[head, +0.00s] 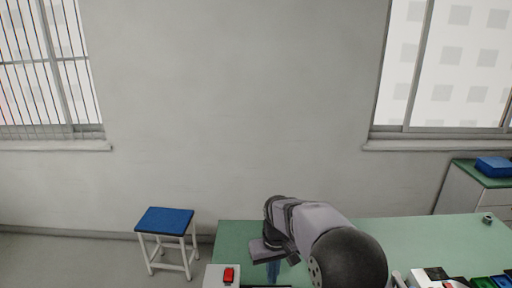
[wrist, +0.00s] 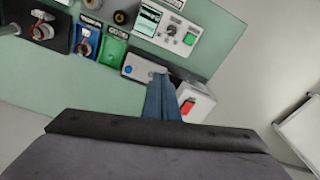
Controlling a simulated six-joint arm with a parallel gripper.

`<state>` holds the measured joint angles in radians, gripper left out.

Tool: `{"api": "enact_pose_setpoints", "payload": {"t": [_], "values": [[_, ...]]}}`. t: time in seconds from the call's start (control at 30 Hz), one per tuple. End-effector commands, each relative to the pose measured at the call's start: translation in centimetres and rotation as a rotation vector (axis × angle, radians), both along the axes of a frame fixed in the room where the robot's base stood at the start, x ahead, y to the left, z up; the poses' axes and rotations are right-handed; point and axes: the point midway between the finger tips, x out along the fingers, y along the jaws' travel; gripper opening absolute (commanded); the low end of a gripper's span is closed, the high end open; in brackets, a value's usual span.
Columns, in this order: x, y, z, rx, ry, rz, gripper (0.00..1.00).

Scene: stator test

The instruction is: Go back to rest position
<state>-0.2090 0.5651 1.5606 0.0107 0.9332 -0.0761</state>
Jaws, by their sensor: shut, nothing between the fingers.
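My gripper (head: 273,270) hangs over the left part of the green table (head: 400,235) in the head view, partly hidden by my own arm. In the wrist view, my gripper's blue fingers (wrist: 160,80) are together and hold nothing. Their tips overlap a grey box with a blue button (wrist: 138,68); I cannot tell the height between them. A white box with a red switch (wrist: 196,104) is just right of the fingers. It also shows in the head view, a red switch (head: 229,274) on a pale box at the bottom edge.
In the wrist view, a green tray (wrist: 113,52), a blue tray (wrist: 80,50) holding a stator-like part, a black plate (wrist: 58,22) with another part, and a tester panel (wrist: 172,28) stand close together. A blue-topped stool (head: 165,221) stands left of the table. The table's back is mostly clear.

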Motion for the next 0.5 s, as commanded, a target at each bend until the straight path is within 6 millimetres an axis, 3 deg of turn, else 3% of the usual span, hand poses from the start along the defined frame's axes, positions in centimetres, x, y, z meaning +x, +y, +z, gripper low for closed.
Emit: {"api": "enact_pose_setpoints", "payload": {"t": [0.2,0.5], "values": [[-7.9,-4.9,-0.6,-0.007,0.026,-0.099,0.00],[-19.3,-9.1,-3.1,-0.013,0.061,-0.217,0.00]]}}
